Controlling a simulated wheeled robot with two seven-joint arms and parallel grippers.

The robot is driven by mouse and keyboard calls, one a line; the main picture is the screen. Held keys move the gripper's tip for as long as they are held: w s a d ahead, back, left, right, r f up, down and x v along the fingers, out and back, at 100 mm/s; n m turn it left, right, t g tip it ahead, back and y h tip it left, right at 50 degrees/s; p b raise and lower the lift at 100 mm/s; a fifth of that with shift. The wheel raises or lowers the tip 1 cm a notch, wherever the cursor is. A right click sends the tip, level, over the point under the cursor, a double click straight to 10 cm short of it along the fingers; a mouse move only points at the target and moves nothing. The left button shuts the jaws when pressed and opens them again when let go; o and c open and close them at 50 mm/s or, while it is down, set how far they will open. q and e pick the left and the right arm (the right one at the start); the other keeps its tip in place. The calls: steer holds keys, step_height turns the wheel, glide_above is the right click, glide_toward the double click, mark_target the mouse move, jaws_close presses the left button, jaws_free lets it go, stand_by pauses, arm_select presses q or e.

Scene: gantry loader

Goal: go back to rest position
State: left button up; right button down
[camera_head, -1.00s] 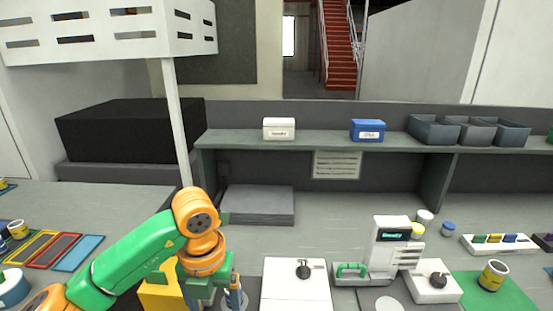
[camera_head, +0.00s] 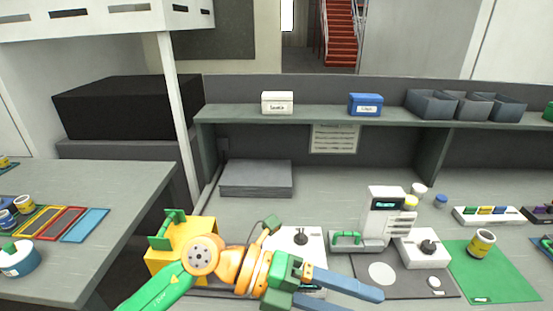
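My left arm comes in from the lower left, and its gripper (camera_head: 362,300) is low in the middle of the view, pointing right. Its two blue-grey fingers are spread apart with nothing seen between them, so it is open. The lower finger runs close to the bottom edge of the picture. The gripper is in front of a white box with a black knob (camera_head: 301,237) and left of a dark plate with a pale disc (camera_head: 383,273). My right gripper is not in view.
A yellow block with a green handle (camera_head: 180,238) stands beside my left arm. A white device with a green handle (camera_head: 384,215) stands behind the gripper. A yellow-banded can (camera_head: 481,243) stands on a green mat (camera_head: 505,285). A grey stack (camera_head: 256,179) lies behind.

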arm_select(q)
steer(key=w+a+r+n+t+h, duration=0.2)
steer(key=w+r+n+t+h, duration=0.15)
steer(key=r+n+t, duration=0.2)
steer(key=w+a+r+n+t+h, duration=0.2)
steer(key=r+n+t+h, duration=0.3)
steer(key=t, duration=0.1)
steer(key=w+a+f+n+t+y, duration=0.2)
steer(key=w+a+n+t+y, duration=0.45)
steer(key=n+t+y, duration=0.4)
steer(key=w+a+f+n+y, duration=0.2)
steer(key=a+f+n+y, duration=0.9)
steer(key=f+n, duration=0.15)
steer(key=s+a+f+n+g+y, duration=0.1)
steer(key=s+a+f+n+g, duration=0.15)
steer(key=f, duration=0.35)
steer(key=s+a+f+n+g+y, duration=0.1)
steer(key=s+a+f+g, duration=0.1)
steer(key=s+f+g, duration=1.1)
steer(key=s+f, duration=0.5)
steer(key=s, duration=0.2)
step_height(320, 180, down, 16)
steer(key=s+g, duration=0.1)
steer(key=s, duration=0.1)
steer(key=s+a+f+g, duration=0.1)
steer(key=s+a+f, duration=0.1)
steer(key=s+f, duration=0.7)
steer(key=s, duration=0.2)
steer(key=shift+s+a, duration=0.35)
